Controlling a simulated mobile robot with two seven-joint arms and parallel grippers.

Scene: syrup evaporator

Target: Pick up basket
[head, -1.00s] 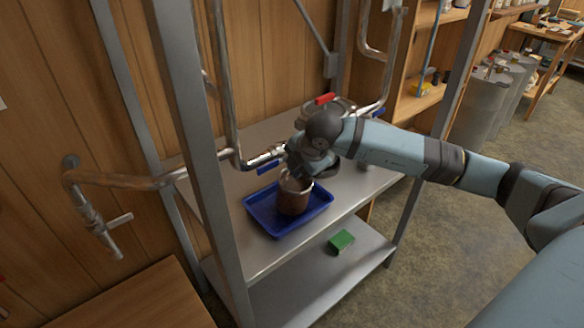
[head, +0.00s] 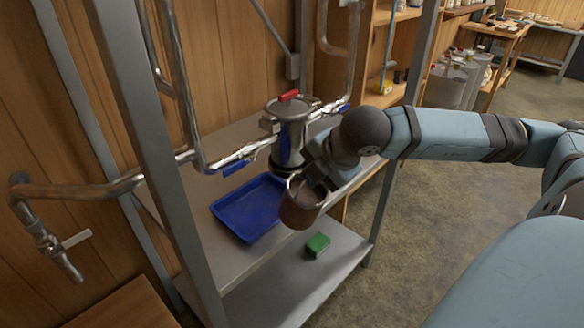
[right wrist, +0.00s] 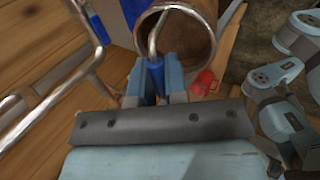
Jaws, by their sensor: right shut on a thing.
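The basket (head: 300,207) is a brown, round, open-topped vessel with a metal rim. In the head view it hangs off the front edge of the metal shelf, beside the blue tray, a little tilted. My right gripper (head: 318,183) is at its rim and handle, shut on it. In the right wrist view the basket (right wrist: 181,40) is at the top, its metal handle running down between the fingers of the right gripper (right wrist: 155,85). My left gripper is not in view.
An empty blue tray (head: 250,212) lies on the metal shelf (head: 205,262). A metal canister (head: 289,130) with a red handle stands behind, joined to pipes. A green block (head: 318,244) lies on the lower shelf. A shelf post (head: 150,150) rises at left. Open floor lies right.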

